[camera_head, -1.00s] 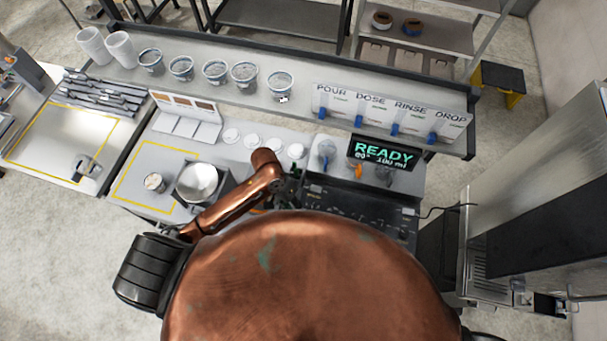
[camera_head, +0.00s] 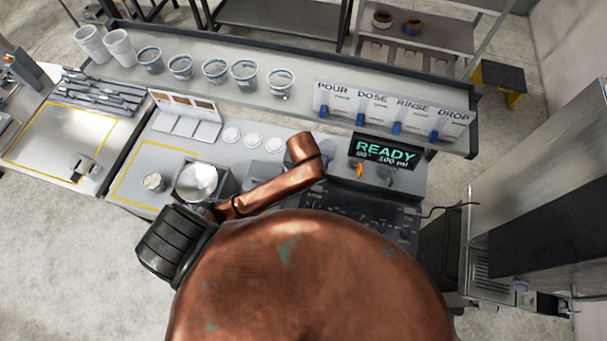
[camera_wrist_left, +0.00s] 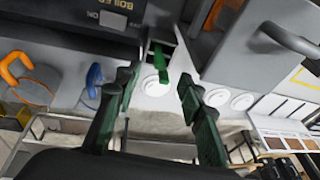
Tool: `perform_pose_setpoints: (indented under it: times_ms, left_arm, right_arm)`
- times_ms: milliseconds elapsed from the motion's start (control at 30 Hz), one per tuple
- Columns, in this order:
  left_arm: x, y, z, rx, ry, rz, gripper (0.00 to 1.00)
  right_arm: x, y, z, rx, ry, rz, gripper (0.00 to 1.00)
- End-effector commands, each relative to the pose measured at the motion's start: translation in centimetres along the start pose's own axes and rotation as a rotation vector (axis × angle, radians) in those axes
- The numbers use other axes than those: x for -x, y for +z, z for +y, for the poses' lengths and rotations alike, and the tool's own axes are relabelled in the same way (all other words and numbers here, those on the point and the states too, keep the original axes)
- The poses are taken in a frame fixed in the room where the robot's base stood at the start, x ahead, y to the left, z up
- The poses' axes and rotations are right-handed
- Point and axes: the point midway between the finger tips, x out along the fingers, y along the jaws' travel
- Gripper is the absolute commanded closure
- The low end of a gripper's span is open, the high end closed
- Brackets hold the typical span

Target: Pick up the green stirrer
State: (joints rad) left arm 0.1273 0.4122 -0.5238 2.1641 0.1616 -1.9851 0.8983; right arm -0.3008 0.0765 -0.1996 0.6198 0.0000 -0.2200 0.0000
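The green stirrer (camera_wrist_left: 159,62) shows in the left wrist view as a narrow upright green piece in front of a small grey slotted block, above a white disc. In that view my left gripper (camera_wrist_left: 157,84) has its two dark green-black fingers spread apart, one on each side of the stirrer's line. The gap between them looks empty, and neither finger visibly touches the stirrer. In the head view my copper arm hides the stirrer and the left gripper. My right gripper is not in view.
A blue hooked piece (camera_wrist_left: 93,78) and an orange one (camera_wrist_left: 18,76) stand left of the fingers in the wrist view. White discs (camera_wrist_left: 240,101) and a grey handled container (camera_wrist_left: 270,50) are to the right. The READY display (camera_head: 385,154) stands beyond my arm.

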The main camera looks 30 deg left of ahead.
Motion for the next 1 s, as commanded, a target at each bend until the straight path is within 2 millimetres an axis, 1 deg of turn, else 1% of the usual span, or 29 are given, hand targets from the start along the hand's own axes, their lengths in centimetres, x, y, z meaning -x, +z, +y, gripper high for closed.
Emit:
perform_pose_setpoints:
  times_ms: [133, 367, 533, 600, 700, 967, 1000]
  left_arm:
    - [-1.1, 0.2, -0.5, 0.038, -0.021, -0.006, 0.64]
    - [-3.4, -0.1, -0.4, 0.034, -0.020, -0.005, 0.64]
    - [-5.8, -0.6, -0.3, 0.034, -0.021, -0.005, 0.64]
    - [-6.8, -0.5, -0.3, 0.033, -0.019, -0.005, 0.64]
    - [-7.7, -0.5, -0.2, 0.033, -0.017, -0.004, 0.64]
    - [-7.9, -0.5, -0.2, 0.033, -0.016, -0.003, 0.64]
    - [-7.9, -0.5, -0.2, 0.033, -0.016, -0.003, 0.66]
  right_arm:
    - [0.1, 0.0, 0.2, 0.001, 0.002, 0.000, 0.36]
    - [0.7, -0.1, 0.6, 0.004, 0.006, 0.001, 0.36]
    - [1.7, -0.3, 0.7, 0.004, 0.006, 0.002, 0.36]
    - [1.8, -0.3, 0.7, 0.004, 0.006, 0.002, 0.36]
    - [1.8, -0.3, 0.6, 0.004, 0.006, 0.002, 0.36]
    - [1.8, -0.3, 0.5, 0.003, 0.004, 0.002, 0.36]
    - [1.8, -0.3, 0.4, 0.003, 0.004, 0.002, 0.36]
